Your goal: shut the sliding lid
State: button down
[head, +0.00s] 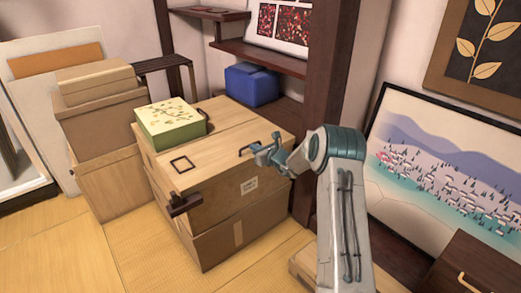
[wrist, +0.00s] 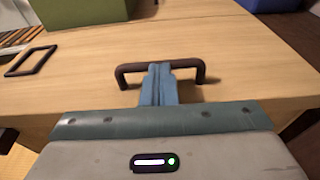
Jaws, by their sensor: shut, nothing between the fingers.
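In the wrist view the handle (wrist: 128,72) is a dark arch across the middle. My gripper (head: 262,152) is at the handle with its blue fingers (wrist: 157,82) shut together and empty. The fingers overlap the middle of the handle; I cannot tell whether they touch it.
A green patterned box (head: 170,124) sits at the back left of the top, beside a dark square outline (head: 182,164). A blue box (head: 252,86) stands behind. Stacked cartons (head: 103,125) are at left; a wooden post (head: 325,90) and framed picture (head: 450,170) at right. The tatami (head: 130,250) front left is clear.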

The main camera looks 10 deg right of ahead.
jog(key=shift+w+a+r, duration=0.1)
jog(key=shift+a+r, duration=0.05)
jog(key=shift+r, duration=0.25)
jog(key=f+p+v, duration=0.1)
jog(key=p+v, duration=0.1)
jog(key=v, duration=1.2)
jog(key=s+a+r+n+g+y+p, duration=0.1)
jog(key=s+a+r+n+g+p, duration=0.5)
jog(key=s+r+n, duration=0.45)
jog(key=s+a+r+n+g+y+p, duration=0.1)
jog(key=s+a+r+n+g+p, duration=0.2)
jog(key=s+a+r+n+p, duration=0.75)
jog(key=s+d+r+n+g+h+p, duration=0.1)
jog(key=s+d+r+n+h+p, duration=0.3)
jog(key=s+r, duration=0.5)
jog(key=s+d+r+n+g+h+p, duration=0.1)
jog(key=s+d+r+n+h+p, duration=0.4)
jog(key=s+r, duration=0.4)
jog(key=shift+s+d+r+p, duration=0.35)
jog(key=shift+s+p, duration=0.15)
jog(key=shift+s, duration=0.55)
jog(key=shift+a, duration=0.2)
